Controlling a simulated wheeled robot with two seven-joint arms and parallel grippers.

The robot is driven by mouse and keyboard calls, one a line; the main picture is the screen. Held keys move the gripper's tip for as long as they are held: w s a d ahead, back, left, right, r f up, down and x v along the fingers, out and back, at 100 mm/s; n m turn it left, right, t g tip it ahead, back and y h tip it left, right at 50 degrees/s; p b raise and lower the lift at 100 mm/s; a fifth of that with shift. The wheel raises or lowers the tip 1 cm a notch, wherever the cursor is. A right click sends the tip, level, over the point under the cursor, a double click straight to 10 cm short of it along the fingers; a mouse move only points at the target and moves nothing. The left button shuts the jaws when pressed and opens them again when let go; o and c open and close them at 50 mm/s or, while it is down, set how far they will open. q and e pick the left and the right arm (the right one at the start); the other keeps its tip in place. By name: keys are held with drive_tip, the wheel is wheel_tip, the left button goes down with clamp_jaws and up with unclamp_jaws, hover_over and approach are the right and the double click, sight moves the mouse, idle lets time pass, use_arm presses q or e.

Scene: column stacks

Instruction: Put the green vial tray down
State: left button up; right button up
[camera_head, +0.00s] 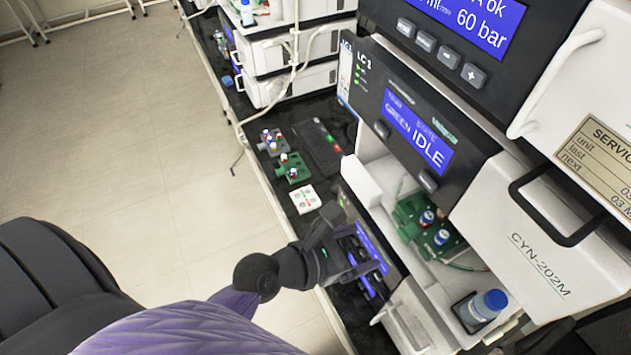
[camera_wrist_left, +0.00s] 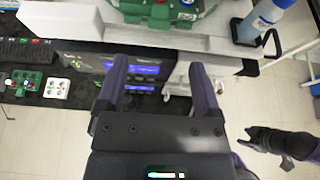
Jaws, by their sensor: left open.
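A green vial tray (camera_head: 408,212) with blue-and-white capped vials sits in the open bay of the LC 1 instrument (camera_head: 470,150). Its near edge also shows at the top of the left wrist view (camera_wrist_left: 190,14). My left gripper (camera_head: 355,242) is open and empty, in front of and below the bay, apart from this tray. In the left wrist view its two fingers (camera_wrist_left: 158,70) stand wide apart with nothing between them. A second, smaller-looking green tray (camera_head: 290,172) with vials stands on the dark bench. What appears to be my right gripper (camera_wrist_left: 266,135) shows small at the right; its jaws are unclear.
A grey tray (camera_head: 271,145), a white card-like block (camera_head: 305,198) and a dark panel (camera_head: 322,150) lie on the bench. A blue-capped bottle (camera_head: 487,305) stands right of the bay. A black handle (camera_head: 560,238) juts from the instrument. The floor at left is clear.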

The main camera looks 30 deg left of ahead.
use_arm(q)
drive_tip(key=a+f+m+g+y, duration=0.1)
drive_tip(key=a+f+m+y, duration=0.1)
drive_tip(key=f+m, duration=0.55)
drive_tip(key=a+f+m+y, duration=0.25)
drive_tip(key=f+m, duration=0.25)
drive_tip(key=m, duration=0.6)
drive_tip(key=s+a+f+m+g+y, duration=0.25)
drive_tip(key=s+f+m+g, duration=0.3)
drive_tip(key=s+f, duration=0.5)
drive_tip(key=s+a+f+m+g+y, duration=0.1)
drive_tip(key=s+a+f+m+g, duration=0.25)
drive_tip(key=s+f+m, duration=0.75)
drive_tip(key=s+f+n+b, duration=0.1)
drive_tip(key=s+f+b, duration=0.1)
drive_tip(key=f+b, duration=1.2)
drive_tip(key=s+a+f+n+b, duration=0.1)
drive_tip(key=s+f+n+b, duration=0.1)
drive_tip(key=f+b, duration=1.3)
drive_tip(key=shift+s+n+b, duration=0.3)
drive_tip(key=shift+s+b, duration=0.1)
drive_tip(key=shift+b, duration=0.9)
use_arm(e)
wheel_tip(320, 180, down, 32)
drive_tip(key=s+d, duration=0.1)
drive_tip(key=shift+s+r, duration=0.2)
drive_tip(key=shift+s, duration=0.15)
